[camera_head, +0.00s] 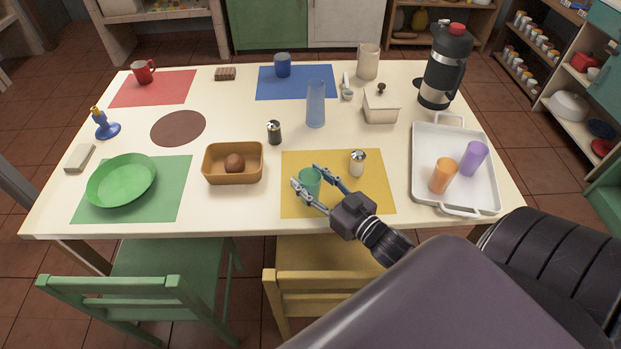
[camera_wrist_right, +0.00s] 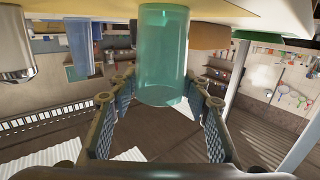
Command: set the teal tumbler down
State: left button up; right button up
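The teal tumbler (camera_head: 311,182) is upright over the left part of the yellow mat (camera_head: 365,199) in the head view. My right gripper (camera_head: 306,177) comes in from the lower right, with one finger on each side of the tumbler, and looks shut on it. The wrist view, which looks upside down, shows the tumbler (camera_wrist_right: 163,60) between the two fingers of my right gripper (camera_wrist_right: 160,78). Its base is at or very near the tabletop; I cannot tell whether it touches. My left gripper is not in view.
A salt shaker (camera_head: 357,162) stands close behind the gripper on the yellow mat. A tall blue glass (camera_head: 316,104) stands behind the mat. A brown bowl (camera_head: 213,177) is to the left, and a white tray (camera_head: 425,143) with orange and purple tumblers is to the right.

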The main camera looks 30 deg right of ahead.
jog(key=o, duration=0.4)
jog(key=shift+c, duration=0.2)
jog(key=shift+r, duration=0.1)
jog(key=s+d+b, duration=0.1)
jog(key=s, duration=1.1)
jog(key=shift+d+r, duration=0.2)
jog(key=shift+r, duration=0.15)
jog(key=shift+w, duration=0.1)
